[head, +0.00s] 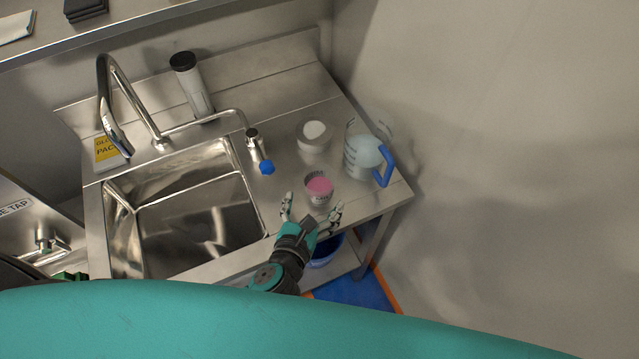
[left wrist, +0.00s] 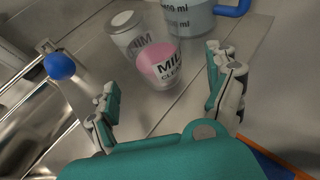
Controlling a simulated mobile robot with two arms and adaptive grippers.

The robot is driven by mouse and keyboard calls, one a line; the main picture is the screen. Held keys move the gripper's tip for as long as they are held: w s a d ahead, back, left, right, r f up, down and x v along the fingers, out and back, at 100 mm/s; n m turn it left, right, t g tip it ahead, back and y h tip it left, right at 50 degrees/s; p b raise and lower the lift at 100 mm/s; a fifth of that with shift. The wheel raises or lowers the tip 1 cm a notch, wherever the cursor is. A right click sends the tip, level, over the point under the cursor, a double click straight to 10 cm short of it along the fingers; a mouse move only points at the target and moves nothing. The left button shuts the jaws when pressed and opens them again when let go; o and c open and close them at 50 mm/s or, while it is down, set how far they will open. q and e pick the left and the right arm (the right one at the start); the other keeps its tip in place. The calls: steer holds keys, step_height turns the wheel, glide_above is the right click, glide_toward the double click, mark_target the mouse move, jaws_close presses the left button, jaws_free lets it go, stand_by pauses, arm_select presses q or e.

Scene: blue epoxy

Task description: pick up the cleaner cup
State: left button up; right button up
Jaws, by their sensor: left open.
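The cleaner cup (head: 319,188) is a small clear cup of pink liquid, upright on the steel counter to the right of the sink. In the left wrist view the cup (left wrist: 162,66) shows dark lettering, partly readable as "MIL" and "CLEA". My left gripper (head: 312,206) is open and empty, just in front of the cup on its near side. In the left wrist view the fingers of the gripper (left wrist: 161,70) are spread wide, with the cup ahead between them and apart from both. My right gripper is not in view.
A similar cup with white contents (head: 314,136) stands behind the cleaner cup. A measuring jug with a blue handle (head: 364,152) stands to the right. The counter's front edge is close to my gripper.

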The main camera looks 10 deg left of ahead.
mark_target(323, 181)
arm_select(q)
steer(key=shift+r+p+x, duration=0.2)
steer(key=shift+p+x, duration=0.2)
steer(key=shift+x, duration=1.1)
steer(key=shift+r+p+x, duration=0.15)
steer(key=shift+p+x, duration=0.2)
steer(key=shift+x, duration=1.15)
steer(key=shift+w+a, duration=0.1)
steer(key=shift+a, duration=0.05)
steer(key=c, duration=1.4)
